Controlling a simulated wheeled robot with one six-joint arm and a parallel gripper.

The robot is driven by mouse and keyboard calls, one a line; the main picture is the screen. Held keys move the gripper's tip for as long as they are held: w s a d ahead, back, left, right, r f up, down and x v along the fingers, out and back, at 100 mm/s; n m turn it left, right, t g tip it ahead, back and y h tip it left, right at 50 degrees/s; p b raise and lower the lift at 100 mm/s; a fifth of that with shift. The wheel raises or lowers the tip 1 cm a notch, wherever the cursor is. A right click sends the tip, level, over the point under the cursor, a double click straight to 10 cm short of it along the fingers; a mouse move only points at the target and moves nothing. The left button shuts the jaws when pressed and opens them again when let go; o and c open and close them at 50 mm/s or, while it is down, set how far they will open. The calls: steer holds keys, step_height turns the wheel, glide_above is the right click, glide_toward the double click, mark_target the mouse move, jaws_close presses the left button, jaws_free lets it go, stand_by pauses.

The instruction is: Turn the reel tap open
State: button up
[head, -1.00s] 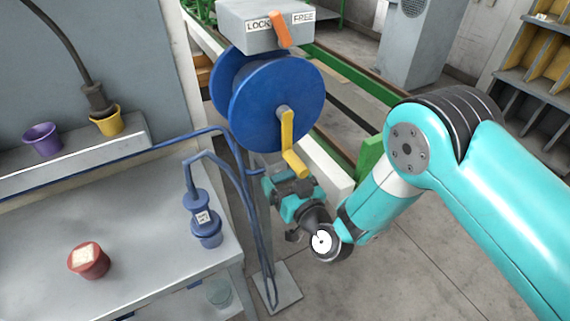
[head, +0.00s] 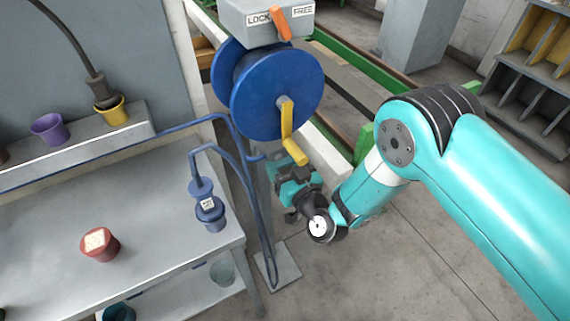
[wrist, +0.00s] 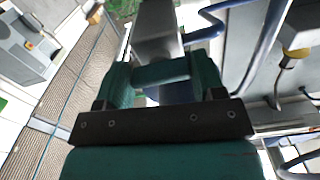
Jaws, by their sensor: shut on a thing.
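The blue hose reel (head: 262,92) with a yellow crank (head: 287,118) stands on a grey post in the head view. My gripper (head: 284,176) is at the post, just below the reel and crank. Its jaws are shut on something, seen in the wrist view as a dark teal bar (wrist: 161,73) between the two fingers. I take this to be the reel tap's handle, but its colour is close to the fingers' own. The tap's body and its turn angle are hidden behind my gripper in the head view.
A grey box (head: 245,18) marked LOCK and FREE, with an orange lever (head: 281,22), sits above the reel. A blue hose (head: 243,190) hangs beside the post. A bench (head: 150,190) at left holds a red cup (head: 99,244) and a blue fitting (head: 209,212). Floor right of the post is clear.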

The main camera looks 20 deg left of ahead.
steer(key=shift+r+n+p, duration=0.2)
steer(key=shift+n+p, duration=0.2)
steer(key=shift+p, duration=0.05)
steer(key=shift+f+n, duration=0.2)
steer(key=shift+n, duration=0.2)
steer(key=o, duration=0.9)
steer(key=b+v, duration=0.9)
steer(key=v, duration=0.8)
steer(key=shift+s, duration=0.2)
